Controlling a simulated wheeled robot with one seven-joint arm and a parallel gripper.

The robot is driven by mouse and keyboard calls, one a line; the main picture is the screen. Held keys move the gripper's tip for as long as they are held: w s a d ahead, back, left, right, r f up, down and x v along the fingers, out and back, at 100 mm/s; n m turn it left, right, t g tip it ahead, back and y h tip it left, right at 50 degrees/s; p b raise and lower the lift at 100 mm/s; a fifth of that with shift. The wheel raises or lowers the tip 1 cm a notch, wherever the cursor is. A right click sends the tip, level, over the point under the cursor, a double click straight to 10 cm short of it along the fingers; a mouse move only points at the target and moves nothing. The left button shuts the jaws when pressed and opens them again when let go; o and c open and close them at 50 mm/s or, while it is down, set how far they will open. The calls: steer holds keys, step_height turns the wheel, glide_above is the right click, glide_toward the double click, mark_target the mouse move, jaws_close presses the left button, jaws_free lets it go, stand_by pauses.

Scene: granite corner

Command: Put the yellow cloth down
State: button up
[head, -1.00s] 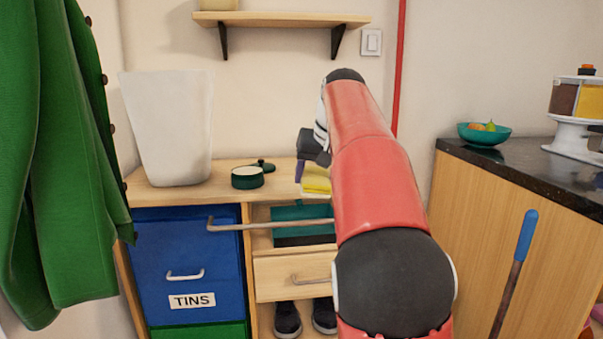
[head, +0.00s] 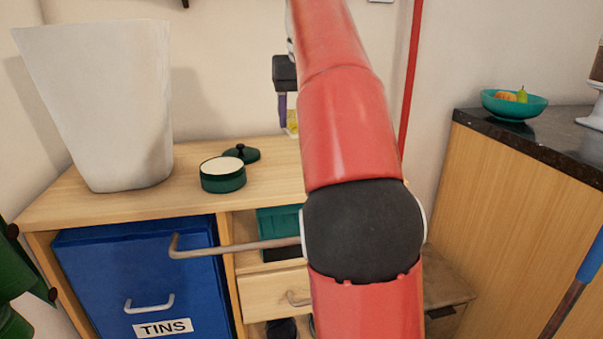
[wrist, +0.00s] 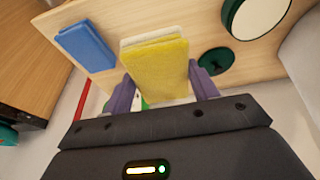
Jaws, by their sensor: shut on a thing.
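The yellow cloth (wrist: 160,70) is a folded block with a paler part at its far end. My gripper (wrist: 163,84) is shut on it, one purple finger on each side. In the head view the cloth (head: 292,121) is mostly hidden behind my red arm. My gripper (head: 284,104) there appears above the wooden cabinet top (head: 270,172), in front of the wall. I cannot tell the exact gap between the cloth and the top.
A blue folded cloth (wrist: 85,45) lies on the top. A green tin (head: 223,176) stands open, its lid (head: 242,153) beside it. A white bin (head: 105,110) is at the left. A rod (head: 230,248) sticks out in front of the cabinet. A teal fruit bowl (head: 514,105) sits on the counter.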

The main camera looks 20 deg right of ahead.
step_height(320, 180, down, 10)
steer(key=b, duration=0.3)
steer(key=shift+r, duration=0.2)
steer(key=o, duration=0.9)
steer(key=shift+f+b, duration=0.4)
steer(key=shift+b, duration=0.25)
steer(key=p+v, duration=0.1)
steer(key=v, duration=0.1)
steer(key=p+v, duration=0.1)
steer(key=v, duration=0.2)
steer(key=d+p+v, duration=0.1)
steer(key=v, duration=0.2)
steer(key=shift+a+r, duration=0.1)
steer(key=shift+r, duration=0.1)
steer(key=shift+s+f, duration=0.2)
steer(key=shift+s, duration=0.05)
steer(key=s+a+f, duration=0.3)
steer(key=s+f, duration=0.4)
steer(key=f, duration=0.1)
steer(key=s+a+f+n+t, duration=0.1)
steer(key=s+a+f, duration=0.3)
steer(key=s+f, duration=0.3)
steer(key=s+a+f+n+t, duration=0.1)
steer(key=s+a+f, duration=0.2)
steer(key=s+f, duration=0.4)
steer(key=shift+s+a+f+y, duration=0.1)
steer(key=shift+a+f+y, duration=0.1)
steer(key=shift+f, duration=0.55)
steer(key=shift+a+f+y, duration=0.2)
steer(key=shift+f, duration=0.55)
